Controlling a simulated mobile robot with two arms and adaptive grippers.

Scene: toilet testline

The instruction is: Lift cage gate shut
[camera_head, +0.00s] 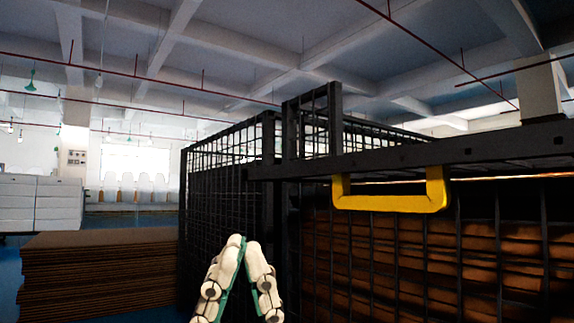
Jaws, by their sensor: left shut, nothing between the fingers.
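The cage (222,170) is a dark metal mesh frame filling the middle and right of the head view. A dark horizontal bar (480,148) crosses its front, with a yellow handle (390,202) hanging below it. I cannot tell for certain which part of the front is the gate. My left gripper (246,243) is at the lower middle, left of and below the yellow handle and apart from it in the picture. Its pale fingers meet at the tips and hold nothing. My right gripper is not in view.
Brown stacked material (420,252) shows behind the mesh at the right. A stack of flat brown sheets (95,270) stands at the left, with white boxes (40,203) behind it. A strip of blue floor (140,220) shows farther back.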

